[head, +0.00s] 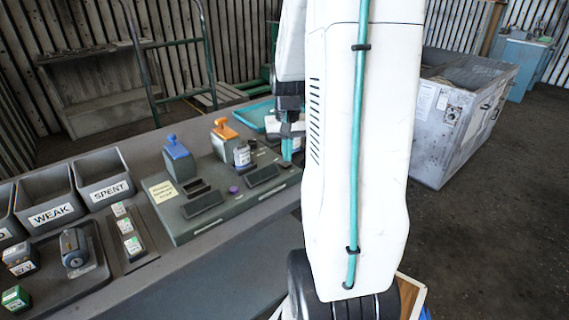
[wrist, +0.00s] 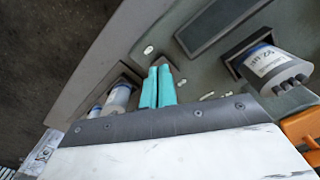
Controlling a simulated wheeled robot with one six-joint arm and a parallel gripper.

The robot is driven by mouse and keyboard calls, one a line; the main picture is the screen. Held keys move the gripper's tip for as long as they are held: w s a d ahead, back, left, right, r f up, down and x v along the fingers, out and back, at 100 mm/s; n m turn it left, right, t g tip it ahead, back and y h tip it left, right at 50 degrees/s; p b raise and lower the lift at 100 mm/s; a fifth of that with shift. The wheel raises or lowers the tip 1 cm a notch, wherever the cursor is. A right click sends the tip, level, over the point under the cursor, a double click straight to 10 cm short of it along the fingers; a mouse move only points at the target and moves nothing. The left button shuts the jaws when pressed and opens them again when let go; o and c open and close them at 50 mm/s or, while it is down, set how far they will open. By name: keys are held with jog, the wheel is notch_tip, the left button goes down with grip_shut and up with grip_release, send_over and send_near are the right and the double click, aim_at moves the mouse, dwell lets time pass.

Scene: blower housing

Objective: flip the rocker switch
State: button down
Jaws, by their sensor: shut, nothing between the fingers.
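A grey-green panel (head: 225,215) lies on the bench in the head view. It carries a blue-topped block (head: 179,158), an orange-topped block (head: 224,140), dark slabs and a purple button (head: 233,190). I cannot pick out the rocker switch with certainty in either view. My gripper (head: 287,150) is at the panel's far right end, partly hidden behind my arm. In the wrist view, its two teal fingers (wrist: 158,72) are shut together and empty, over the panel's edge near a dark recess. I cannot tell whether they touch anything.
Grey bins marked WEAK (head: 50,210) and SPENT (head: 105,187) stand at left. A small labelled cylinder (wrist: 268,62) sits on the panel, right of my fingers in the wrist view. A large metal crate (head: 460,120) stands at right. The floor at lower right is clear.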

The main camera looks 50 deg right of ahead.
aim_at(287, 165)
jog(key=shift+f, duration=0.85)
dwell(0.3)
jog(key=shift+r, duration=3.5)
